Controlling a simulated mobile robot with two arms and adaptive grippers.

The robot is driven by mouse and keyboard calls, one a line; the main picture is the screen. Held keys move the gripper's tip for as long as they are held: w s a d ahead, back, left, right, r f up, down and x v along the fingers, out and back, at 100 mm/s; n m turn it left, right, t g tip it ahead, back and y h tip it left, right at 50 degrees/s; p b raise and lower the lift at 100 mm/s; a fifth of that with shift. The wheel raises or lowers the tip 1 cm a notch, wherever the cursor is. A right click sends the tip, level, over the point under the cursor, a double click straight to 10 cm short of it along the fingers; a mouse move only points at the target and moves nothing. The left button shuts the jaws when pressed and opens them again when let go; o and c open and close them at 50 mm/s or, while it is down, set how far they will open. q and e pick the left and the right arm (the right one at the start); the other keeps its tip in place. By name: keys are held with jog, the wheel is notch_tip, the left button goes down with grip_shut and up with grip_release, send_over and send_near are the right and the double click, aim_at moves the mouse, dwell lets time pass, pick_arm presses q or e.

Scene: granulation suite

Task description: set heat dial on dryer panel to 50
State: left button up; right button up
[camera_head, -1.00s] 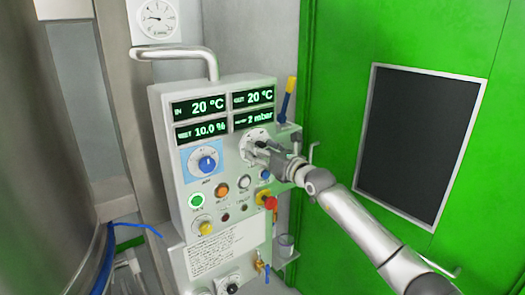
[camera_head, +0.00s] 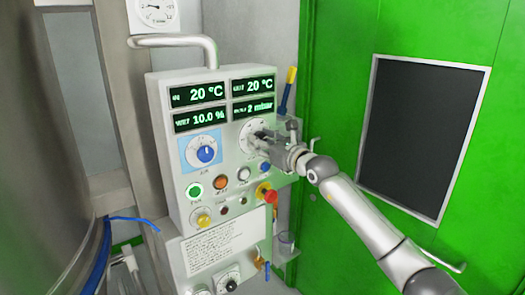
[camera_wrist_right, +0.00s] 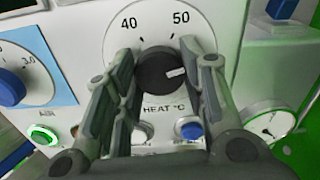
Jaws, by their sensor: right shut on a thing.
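The dryer panel (camera_head: 165,130) is a pale box with green-lit readouts. Its heat dial (camera_head: 250,126) has a white scale plate and is partly hidden behind my right gripper (camera_head: 260,139). In the right wrist view, the dial's black knob (camera_wrist_right: 158,72) sits between the two fingers of my right gripper (camera_wrist_right: 157,68), which is shut on it. The knob's white mark points right and slightly up, on the right side below the printed 50. The numbers 40 and 50 show above the knob, and "HEAT °C" below. My left gripper is not in view.
Left of the heat dial is a blue air dial (camera_head: 206,153). Below are several buttons, including a red emergency knob (camera_head: 270,196). A rail handle (camera_head: 180,42) rises above the panel. A green door with a dark window (camera_head: 415,140) stands right. A steel vessel (camera_head: 45,170) fills the left.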

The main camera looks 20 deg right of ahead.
jog(key=shift+n+b, duration=4.4)
jog(key=shift+b, duration=0.5)
jog(key=o, duration=1)
jog(key=shift+d, duration=0.1)
jog(key=v, duration=1.2)
